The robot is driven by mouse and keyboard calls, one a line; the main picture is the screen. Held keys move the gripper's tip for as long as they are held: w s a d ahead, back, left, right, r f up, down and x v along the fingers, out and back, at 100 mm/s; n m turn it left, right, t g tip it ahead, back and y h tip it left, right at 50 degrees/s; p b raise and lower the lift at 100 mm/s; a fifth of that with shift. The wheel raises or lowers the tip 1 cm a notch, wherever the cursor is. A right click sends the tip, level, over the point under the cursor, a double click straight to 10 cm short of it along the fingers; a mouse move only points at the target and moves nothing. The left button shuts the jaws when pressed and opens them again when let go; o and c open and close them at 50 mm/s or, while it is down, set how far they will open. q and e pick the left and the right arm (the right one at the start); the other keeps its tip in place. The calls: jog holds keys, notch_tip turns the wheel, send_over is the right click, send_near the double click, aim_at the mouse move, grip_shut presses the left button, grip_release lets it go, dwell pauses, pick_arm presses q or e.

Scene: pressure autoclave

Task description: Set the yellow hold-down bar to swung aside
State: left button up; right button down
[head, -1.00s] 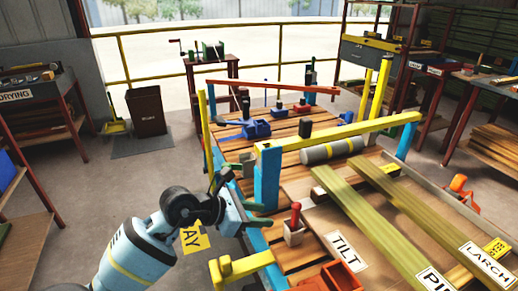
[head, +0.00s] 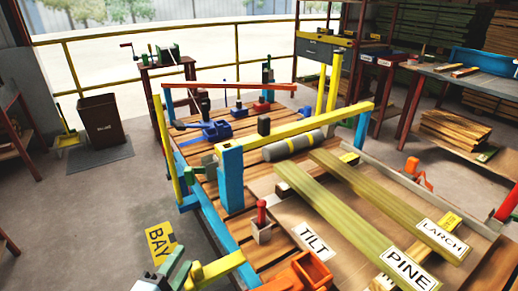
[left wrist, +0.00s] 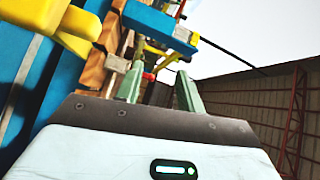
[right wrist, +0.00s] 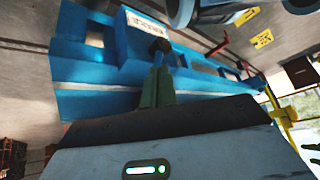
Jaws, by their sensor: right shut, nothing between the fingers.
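The yellow hold-down bar (head: 300,125) lies across the bench above the grey cylinder (head: 292,145). Its near end is at the blue post (head: 231,175) and its far end at another blue post (head: 363,128). A green handle (head: 207,162) shows beside the near end. My left gripper (head: 180,266) is at the bottom edge of the head view, well below and in front of the bar, not touching it. In the left wrist view its fingers (left wrist: 159,92) stand apart and empty. My right gripper (right wrist: 158,88) is shut and empty, facing a blue structure (right wrist: 190,80).
A yellow stub (head: 222,266) is close beside my left gripper.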

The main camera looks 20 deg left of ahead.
pick_arm(q)
jog(key=s+a+f+n+g+y, duration=0.2)
jog(key=s+f+n+g, duration=0.7)
jog(key=s+f, duration=0.5)
jog(key=s+d+f+n+g+h, duration=0.1)
jog(key=s+d+f+g, duration=0.2)
jog(key=s, duration=0.5)
jog(key=s+d+f+n+g+h, duration=0.1)
jog(key=s+d+f+n+g, duration=0.15)
jog(key=s, duration=0.45)
jog(key=s+d+f+t+h, duration=0.1)
jog(key=d+f+t+h, duration=0.2)
jog(key=d+f, duration=0.2)
jog(key=shift+s+d+n+h, duration=0.2)
jog(key=shift+d+n+h, duration=0.1)
jog(key=shift+d+n, duration=0.2)
